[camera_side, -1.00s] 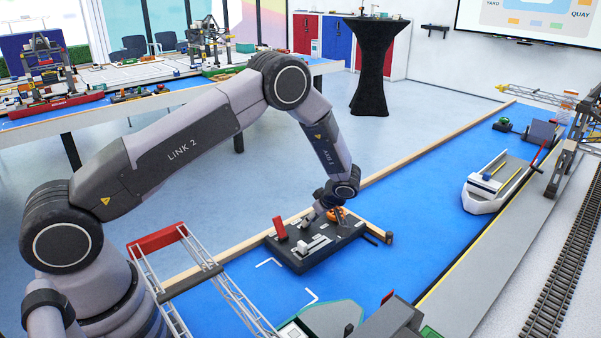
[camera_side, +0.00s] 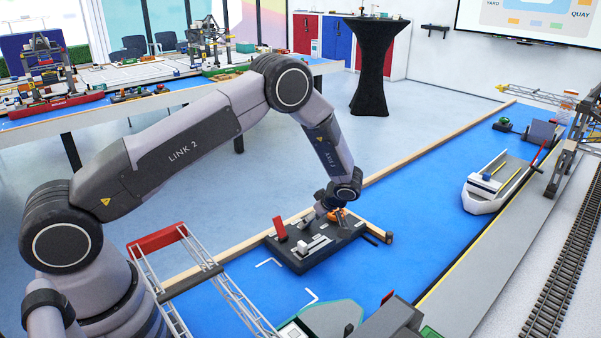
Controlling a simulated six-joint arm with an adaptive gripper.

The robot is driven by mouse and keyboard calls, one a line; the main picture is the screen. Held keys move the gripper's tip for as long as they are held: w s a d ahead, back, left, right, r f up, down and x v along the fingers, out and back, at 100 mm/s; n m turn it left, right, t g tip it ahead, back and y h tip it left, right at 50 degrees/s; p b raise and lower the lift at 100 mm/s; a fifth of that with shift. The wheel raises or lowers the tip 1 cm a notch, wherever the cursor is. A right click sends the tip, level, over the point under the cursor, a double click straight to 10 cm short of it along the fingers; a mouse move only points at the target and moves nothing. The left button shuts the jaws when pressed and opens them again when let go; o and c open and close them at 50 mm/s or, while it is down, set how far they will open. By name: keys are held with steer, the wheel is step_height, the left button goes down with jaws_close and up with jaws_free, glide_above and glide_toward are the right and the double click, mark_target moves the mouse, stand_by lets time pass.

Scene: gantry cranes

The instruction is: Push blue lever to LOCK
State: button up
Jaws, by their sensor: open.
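A dark control panel (camera_side: 299,265) lies on the blue mat, with a red upright piece (camera_side: 280,229) at its left and grey and white parts (camera_side: 316,244) along its middle. My gripper (camera_side: 342,222) is low over the panel's far right part, pointing down, open. An orange part shows right at the gripper, and I cannot tell what it belongs to. I cannot make out a blue lever or a LOCK mark; the gripper and wrist cover that part of the panel. I cannot tell whether the fingers touch anything.
A small dark post (camera_side: 389,237) stands just right of the panel. A white and red lattice crane (camera_side: 212,275) stands in front, left of it. A white boat (camera_side: 490,188) lies farther right on the blue mat (camera_side: 415,210). The mat between panel and boat is clear.

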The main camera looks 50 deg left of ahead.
steer(key=shift+r, duration=0.1)
steer(key=v, duration=1.1)
steer(key=shift+d+r, duration=0.3)
steer(key=s+a+r+m+t+h, duration=0.15)
steer(key=s+r+m, duration=0.25)
steer(key=s+r, duration=0.5)
steer(key=s+a+r+m+h, duration=0.2)
steer(key=s+r+m, duration=0.25)
steer(key=r, duration=0.85)
steer(key=s+r+m+t+h, duration=0.1)
steer(key=s+m, duration=0.3)
steer(key=s, duration=0.6)
steer(key=s+d+r+m+t+h, duration=0.1)
steer(key=s+m, duration=0.4)
steer(key=s, duration=0.5)
steer(key=shift+s+d+r+t+h, duration=0.2)
steer(key=shift+r+t+h, duration=0.5)
steer(key=shift+t, duration=0.35)
steer(key=shift+o, duration=0.2)
steer(key=shift+m, duration=0.25)
